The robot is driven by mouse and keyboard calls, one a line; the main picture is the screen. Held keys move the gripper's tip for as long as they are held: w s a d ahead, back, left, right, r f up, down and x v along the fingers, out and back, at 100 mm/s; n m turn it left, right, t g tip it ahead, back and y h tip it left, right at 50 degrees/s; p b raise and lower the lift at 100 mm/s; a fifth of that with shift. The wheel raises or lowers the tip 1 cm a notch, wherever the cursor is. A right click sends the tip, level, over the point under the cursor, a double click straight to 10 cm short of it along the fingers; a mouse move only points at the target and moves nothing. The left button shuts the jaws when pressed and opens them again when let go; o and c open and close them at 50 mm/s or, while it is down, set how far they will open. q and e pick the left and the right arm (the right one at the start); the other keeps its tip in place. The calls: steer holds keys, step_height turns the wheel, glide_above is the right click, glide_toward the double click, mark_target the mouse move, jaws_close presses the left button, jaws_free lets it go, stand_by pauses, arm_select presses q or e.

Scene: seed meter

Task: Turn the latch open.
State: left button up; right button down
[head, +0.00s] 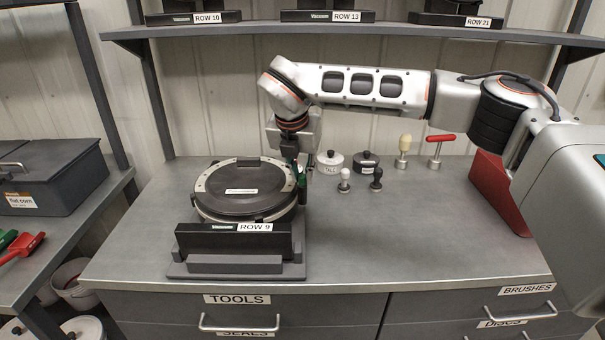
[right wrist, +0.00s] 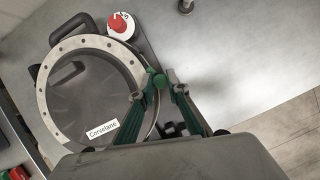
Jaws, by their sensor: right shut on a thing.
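The seed meter (head: 240,203), a round dark housing with a pale ring and a "Corvelane" label, sits on a grey stand marked ROW 9. It also shows in the right wrist view (right wrist: 85,88). My right gripper (head: 299,177) comes down over that rim. In the right wrist view its two fingers (right wrist: 157,86) close on the latch from both sides. The fingers hide part of it, so its exact angle is unclear. My left gripper is out of view.
White (head: 329,162) and dark (head: 365,162) lidded pots, small knobbed tools and a red-handled tool (head: 440,147) stand right of the meter. A red bin (head: 495,190) is at the bench's right. A red-and-white dial (right wrist: 121,25) is beside the housing. The front right bench is clear.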

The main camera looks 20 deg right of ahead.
steer(key=m+g, duration=0.1)
steer(key=m, duration=0.1)
steer(key=m+h, duration=0.1)
steer(key=m, duration=0.2)
steer(key=shift+w+a+r+m+g+p, duration=0.1)
steer(key=shift+w+m+g+p, duration=0.05)
steer(key=shift+m+g+p, duration=0.2)
stand_by(0.5)
steer(key=c, duration=1.9)
jaws_free()
steer(key=shift+h, duration=0.3)
steer(key=v, duration=1.2)
